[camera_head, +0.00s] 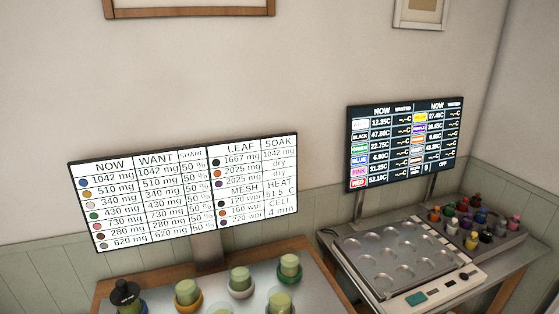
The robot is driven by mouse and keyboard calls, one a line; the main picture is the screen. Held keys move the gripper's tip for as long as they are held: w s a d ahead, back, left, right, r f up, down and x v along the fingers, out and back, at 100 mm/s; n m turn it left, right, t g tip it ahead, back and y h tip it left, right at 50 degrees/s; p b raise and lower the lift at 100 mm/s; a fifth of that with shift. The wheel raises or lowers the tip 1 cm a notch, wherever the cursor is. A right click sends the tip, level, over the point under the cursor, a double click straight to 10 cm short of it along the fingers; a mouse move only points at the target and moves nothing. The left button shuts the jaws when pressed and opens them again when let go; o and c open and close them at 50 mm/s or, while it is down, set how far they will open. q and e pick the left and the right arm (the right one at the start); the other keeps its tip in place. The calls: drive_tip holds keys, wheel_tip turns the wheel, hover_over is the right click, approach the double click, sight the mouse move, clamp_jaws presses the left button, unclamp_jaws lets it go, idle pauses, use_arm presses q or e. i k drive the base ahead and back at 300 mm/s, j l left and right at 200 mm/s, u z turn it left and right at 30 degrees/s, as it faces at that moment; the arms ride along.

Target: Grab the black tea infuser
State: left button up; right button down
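A black-topped object (125,292) stands at the lower left on the near table, with a blue ring at its base; its lower part is cut off by the frame. In the rack at the right, a small dark piece (486,236) stands among several coloured ones. I cannot tell for sure which of these is the black tea infuser. Neither of my grippers is in view.
Green-topped cups in coloured rings, one in a grey-white ring (241,280), stand on the left table. A tray with round hollows (385,262) and the rack (508,243) sit on the right table. Two screens (187,190) (404,143) stand behind.

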sight(125, 295)
drive_tip(key=u, duration=1.25)
drive_tip(key=i+j+u, duration=0.1)
drive_tip(key=u, duration=0.25)
drive_tip(key=i+j+u, duration=0.15)
drive_tip(key=u, duration=0.15)
